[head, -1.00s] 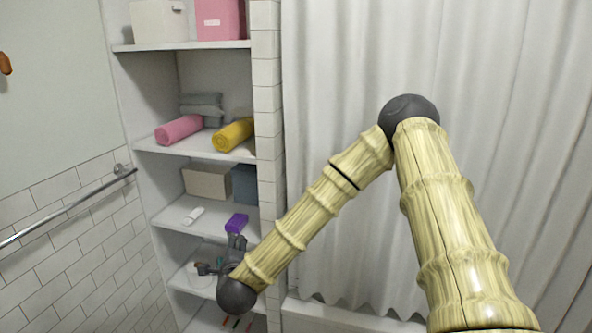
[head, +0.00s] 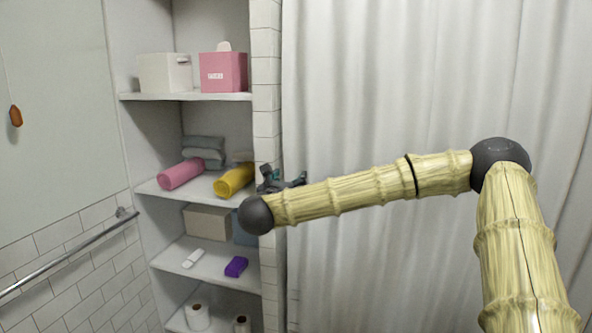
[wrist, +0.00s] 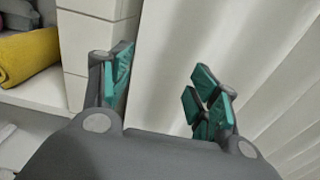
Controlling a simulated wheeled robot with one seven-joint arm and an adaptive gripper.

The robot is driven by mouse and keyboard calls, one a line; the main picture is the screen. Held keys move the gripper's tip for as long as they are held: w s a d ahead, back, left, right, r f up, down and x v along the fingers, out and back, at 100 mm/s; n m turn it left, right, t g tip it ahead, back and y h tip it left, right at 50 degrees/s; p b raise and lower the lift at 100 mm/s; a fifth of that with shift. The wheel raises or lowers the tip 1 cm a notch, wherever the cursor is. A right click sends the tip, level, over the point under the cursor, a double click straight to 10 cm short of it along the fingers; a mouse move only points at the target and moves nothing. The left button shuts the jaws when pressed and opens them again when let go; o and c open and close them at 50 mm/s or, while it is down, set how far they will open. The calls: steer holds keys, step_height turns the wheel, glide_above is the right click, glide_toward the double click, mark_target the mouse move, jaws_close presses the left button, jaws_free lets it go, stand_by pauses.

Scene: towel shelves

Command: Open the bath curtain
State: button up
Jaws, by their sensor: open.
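The white bath curtain (head: 400,90) hangs in vertical folds and fills the right half of the head view. Its left edge lies beside the white tiled pillar (head: 266,100). My gripper (head: 284,178) is at the curtain's left edge, in front of the pillar. In the wrist view my gripper (wrist: 158,92) is open, with its teal finger pads spread apart. The curtain (wrist: 170,50) lies behind and between the fingers, and the pillar (wrist: 85,45) is behind the left finger. I cannot tell whether the fingers touch the cloth.
Shelves (head: 190,97) left of the pillar hold a pink box (head: 223,72), a pink rolled towel (head: 181,174), a yellow rolled towel (head: 234,180) and a purple item (head: 236,266). A metal rail (head: 65,258) runs along the left wall.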

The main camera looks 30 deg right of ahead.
mark_target(296, 173)
steer(key=shift+p+x, duration=1.35)
steer(key=shift+x, duration=2.25)
jaws_close()
